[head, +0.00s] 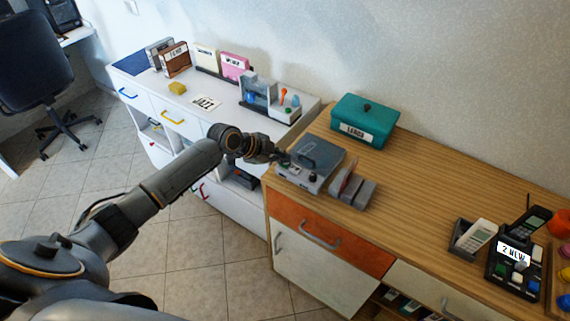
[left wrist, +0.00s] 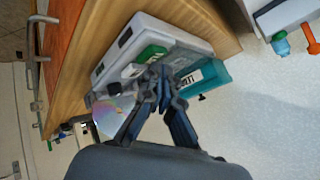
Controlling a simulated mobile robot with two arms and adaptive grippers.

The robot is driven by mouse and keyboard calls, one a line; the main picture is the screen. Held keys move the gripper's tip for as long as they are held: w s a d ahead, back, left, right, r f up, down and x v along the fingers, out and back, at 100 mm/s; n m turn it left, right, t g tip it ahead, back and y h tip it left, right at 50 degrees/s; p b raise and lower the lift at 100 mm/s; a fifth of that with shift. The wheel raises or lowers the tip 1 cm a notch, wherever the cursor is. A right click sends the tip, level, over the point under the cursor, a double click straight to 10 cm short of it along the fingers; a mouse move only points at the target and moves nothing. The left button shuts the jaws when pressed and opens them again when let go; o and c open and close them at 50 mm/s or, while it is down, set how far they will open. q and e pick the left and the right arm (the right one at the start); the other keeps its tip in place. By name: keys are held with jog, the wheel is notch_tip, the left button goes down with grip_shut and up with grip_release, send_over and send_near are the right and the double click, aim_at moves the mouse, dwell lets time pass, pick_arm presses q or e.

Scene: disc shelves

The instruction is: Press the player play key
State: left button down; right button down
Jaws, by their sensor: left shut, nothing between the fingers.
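The player (head: 310,163) is a grey box with a lid and handle, at the left end of the wooden cabinet top. In the left wrist view the player (left wrist: 139,36) shows a green key (left wrist: 152,53) and a paler key (left wrist: 131,70) beside it. Which one is the play key I cannot read. My left gripper (head: 284,157) is shut and empty at the player's near left side. In the left wrist view its fingertips (left wrist: 160,73) are close by the green key; whether they touch it I cannot tell. My right gripper is out of view.
A disc (left wrist: 115,115) and a grey holder (head: 352,190) are beside the player. A teal box (head: 365,120) stands behind it. A white shelf unit (head: 225,98) with boxes is at the left.

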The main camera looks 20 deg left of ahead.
aim_at(283, 164)
pick_arm(q)
jog(key=shift+f+b, duration=0.4)
jog(key=shift+b, duration=0.05)
dwell(0.6)
jog(key=shift+r, duration=0.2)
jog(key=shift+r+p, duration=0.6)
jog(key=shift+r, duration=0.05)
jog(key=shift+r+p, duration=1.8)
jog(key=shift+r, duration=0.75)
